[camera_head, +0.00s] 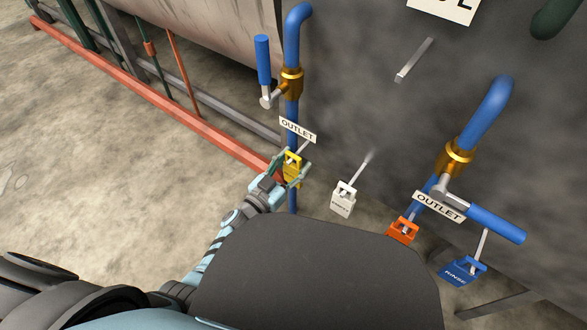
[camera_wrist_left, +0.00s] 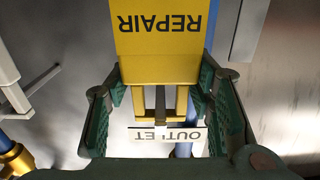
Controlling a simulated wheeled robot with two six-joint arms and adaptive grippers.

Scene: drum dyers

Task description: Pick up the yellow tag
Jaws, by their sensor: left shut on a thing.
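The yellow tag (camera_head: 292,169) is at the blue pipe, just below the left OUTLET label. In the left wrist view, the tag (camera_wrist_left: 168,38) reads REPAIR upside down, with its yellow loop toward my gripper. My left gripper (camera_head: 291,172) is around the tag, one green finger on each side, and shut on it. In the left wrist view the fingers of my left gripper (camera_wrist_left: 162,82) flank the tag's lower body and loop. A grey peg (camera_wrist_left: 160,103) shows between the loop's bars; I cannot tell whether it still bears the tag. My right gripper is not in view.
A white tag (camera_head: 343,200), an orange tag (camera_head: 403,230) and a blue tag (camera_head: 462,270) hang to the right. Blue pipes with valve handles (camera_head: 495,223) stand out from the dark drum wall. A red rail (camera_head: 150,92) runs along the floor at left.

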